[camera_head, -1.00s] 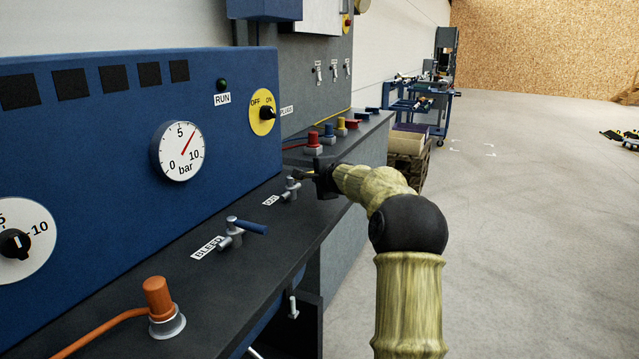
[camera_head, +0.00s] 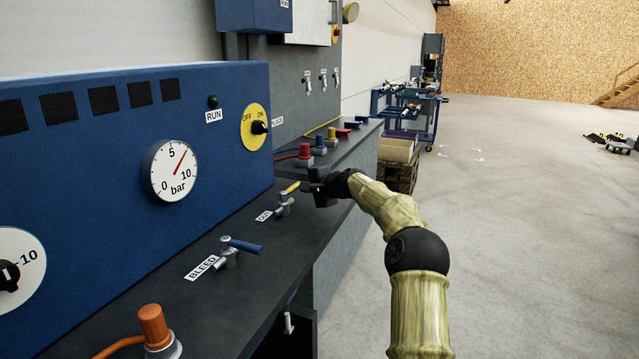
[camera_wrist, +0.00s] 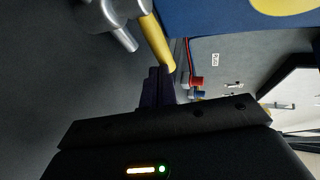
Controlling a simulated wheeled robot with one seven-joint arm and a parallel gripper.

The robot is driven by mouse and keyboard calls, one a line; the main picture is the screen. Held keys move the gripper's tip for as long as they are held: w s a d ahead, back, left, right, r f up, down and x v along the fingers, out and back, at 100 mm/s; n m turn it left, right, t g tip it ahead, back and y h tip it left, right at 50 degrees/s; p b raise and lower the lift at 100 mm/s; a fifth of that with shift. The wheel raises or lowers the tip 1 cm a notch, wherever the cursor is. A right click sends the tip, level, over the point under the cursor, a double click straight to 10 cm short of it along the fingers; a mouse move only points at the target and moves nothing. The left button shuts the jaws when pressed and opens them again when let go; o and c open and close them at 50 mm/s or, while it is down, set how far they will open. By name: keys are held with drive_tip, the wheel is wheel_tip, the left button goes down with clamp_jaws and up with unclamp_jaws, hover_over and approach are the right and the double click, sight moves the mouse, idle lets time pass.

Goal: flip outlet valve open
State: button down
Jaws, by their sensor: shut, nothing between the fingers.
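The outlet valve (camera_head: 285,204) stands on the dark bench top behind a small, hard-to-read label (camera_head: 264,215). Its yellow lever (camera_head: 291,187) slants up and to the right, toward my gripper (camera_head: 308,188). In the wrist view the grey valve body (camera_wrist: 122,12) is at the top, with the yellow lever (camera_wrist: 157,42) reaching down to my fingertips (camera_wrist: 158,72). My gripper is shut and empty, its tips close beside the lever's end. I cannot tell whether they touch it.
The blue-handled BLEED valve (camera_head: 230,252) and an orange fitting (camera_head: 153,325) stand nearer on the bench. Red (camera_head: 305,152) and blue (camera_head: 320,143) fittings stand beyond. The blue panel (camera_head: 100,200) walls the left. Open floor (camera_head: 520,230) lies right.

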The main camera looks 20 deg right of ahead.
drive_tip(key=shift+w+p, duration=0.35)
drive_tip(key=shift+p, duration=0.1)
idle(0.4)
drive_tip(key=shift+s+d+r, duration=0.2)
drive_tip(key=shift+d, duration=0.3)
drive_tip(key=s+d+r, duration=0.3)
drive_tip(key=s+d, duration=0.2)
drive_tip(key=s, duration=0.1)
drive_tip(key=shift+d+p, duration=0.3)
